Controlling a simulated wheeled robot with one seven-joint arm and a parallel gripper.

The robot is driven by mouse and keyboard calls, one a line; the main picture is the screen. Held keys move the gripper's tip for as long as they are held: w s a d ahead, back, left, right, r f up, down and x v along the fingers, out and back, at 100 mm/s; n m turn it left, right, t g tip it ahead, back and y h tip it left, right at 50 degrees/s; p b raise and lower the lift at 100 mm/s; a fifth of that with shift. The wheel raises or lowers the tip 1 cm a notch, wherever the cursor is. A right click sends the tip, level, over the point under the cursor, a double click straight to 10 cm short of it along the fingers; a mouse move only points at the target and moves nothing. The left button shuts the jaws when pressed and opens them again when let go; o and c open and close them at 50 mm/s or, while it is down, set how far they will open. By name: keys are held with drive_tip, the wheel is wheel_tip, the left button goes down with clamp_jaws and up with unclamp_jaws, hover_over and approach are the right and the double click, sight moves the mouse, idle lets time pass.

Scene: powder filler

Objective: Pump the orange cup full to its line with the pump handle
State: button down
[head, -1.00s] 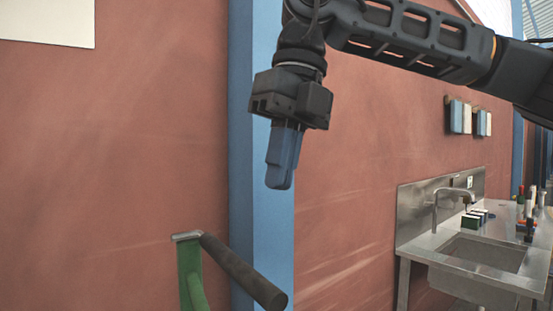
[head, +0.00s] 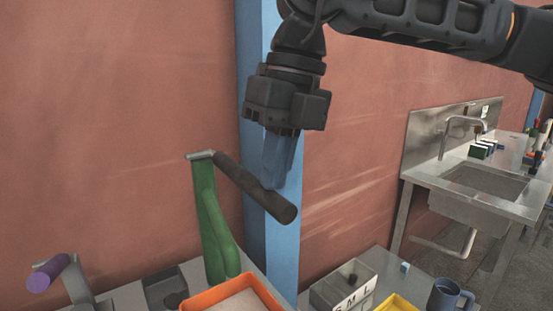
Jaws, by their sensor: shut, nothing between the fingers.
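The pump handle (head: 236,177) is a dark bar that slopes down to the right from the top of a green pump post (head: 211,220) in the head view. My gripper (head: 273,183) hangs above the handle, its blue fingers pointing down and shut with nothing between them. The fingertips overlap the outer half of the handle in the picture; I cannot tell whether they touch it. An orange-rimmed container (head: 203,301) with pale contents is cut off by the bottom edge. I cannot make out an orange cup.
A purple-ended crank (head: 48,272) and a dark box (head: 165,290) stand left of the pump. A grey bin with letters (head: 344,287), a yellow tray (head: 397,303) and a blue mug (head: 447,297) are at lower right. A steel sink (head: 485,185) stands farther right.

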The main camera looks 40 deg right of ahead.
wheel_tip(320, 180, down, 2)
drive_tip(key=t+b, duration=0.1)
drive_tip(key=b, duration=0.3)
drive_tip(key=shift+s+f, duration=0.1)
drive_tip(key=shift+f+b, duration=0.25)
drive_tip(key=shift+b, duration=0.65)
drive_tip(key=shift+r, duration=0.2)
